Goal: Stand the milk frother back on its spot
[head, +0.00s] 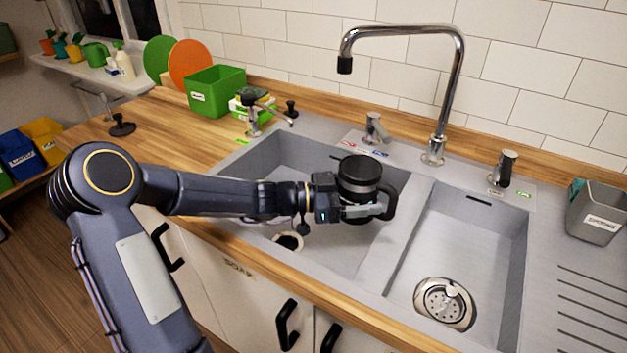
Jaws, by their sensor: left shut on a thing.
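The milk frother (359,178) is a dark, round jug with a black handle on its right side. My left gripper (352,207) is shut on it and holds it over the left sink basin (285,152). The frother looks roughly upright and hides part of the basin's right side. Whether it touches the basin cannot be told. No marked spot for the frother can be made out. My right gripper is not in view.
A tall chrome tap (440,95) rises behind the sinks. The right basin (478,240) is empty apart from its drain. A green bin (214,92) stands at the back left, and a grey caddy (597,213) at the right. Wooden counter (150,125) at the left is mostly clear.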

